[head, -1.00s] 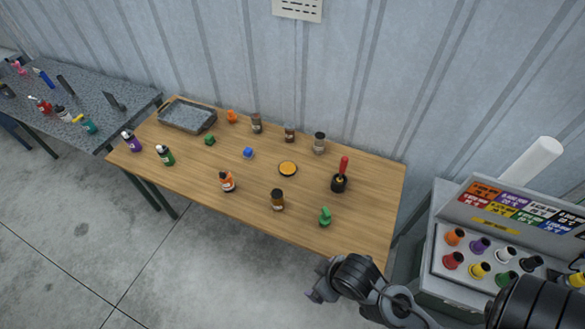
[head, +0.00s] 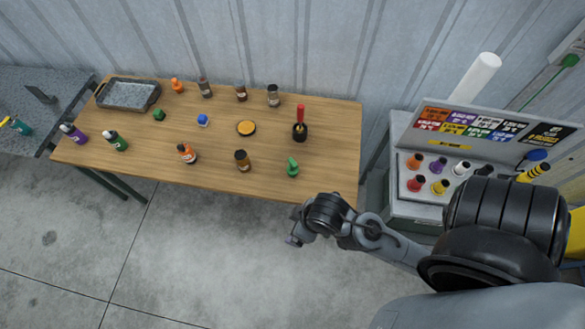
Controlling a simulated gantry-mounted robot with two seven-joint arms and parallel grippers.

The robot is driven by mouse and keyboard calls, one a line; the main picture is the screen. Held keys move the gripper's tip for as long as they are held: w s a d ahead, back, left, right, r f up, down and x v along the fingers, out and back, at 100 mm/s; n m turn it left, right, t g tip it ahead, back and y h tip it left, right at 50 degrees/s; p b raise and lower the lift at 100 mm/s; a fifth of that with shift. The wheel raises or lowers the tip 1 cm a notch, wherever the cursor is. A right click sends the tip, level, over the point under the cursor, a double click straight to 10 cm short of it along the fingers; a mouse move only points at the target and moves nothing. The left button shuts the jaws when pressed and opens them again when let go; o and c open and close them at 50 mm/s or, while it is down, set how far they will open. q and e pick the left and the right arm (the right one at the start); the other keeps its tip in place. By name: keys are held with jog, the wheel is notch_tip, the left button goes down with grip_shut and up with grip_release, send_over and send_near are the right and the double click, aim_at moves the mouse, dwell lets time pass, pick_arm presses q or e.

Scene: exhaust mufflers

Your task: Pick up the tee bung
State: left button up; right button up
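A small green piece with an upright, knobbed shape (head: 292,167) stands near the front right edge of the wooden table; it may be the tee bung, but it is too small to be sure. Other small coloured pieces are an orange one (head: 177,86) at the back left, a dark green one (head: 159,114) and a blue one (head: 203,120). My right arm comes in from the right and its visible dark joint is in front of the table's right end, apart from everything on it. No gripper fingers can be made out. My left arm does not show.
Several bottles, a grey tray (head: 128,94), an orange-topped disc (head: 246,128) and a red-handled tool in a black pot (head: 300,130) stand on the wooden table (head: 330,150). A grey cabinet (head: 398,195) with coloured caps stands right; a speckled table (head: 40,80) is left.

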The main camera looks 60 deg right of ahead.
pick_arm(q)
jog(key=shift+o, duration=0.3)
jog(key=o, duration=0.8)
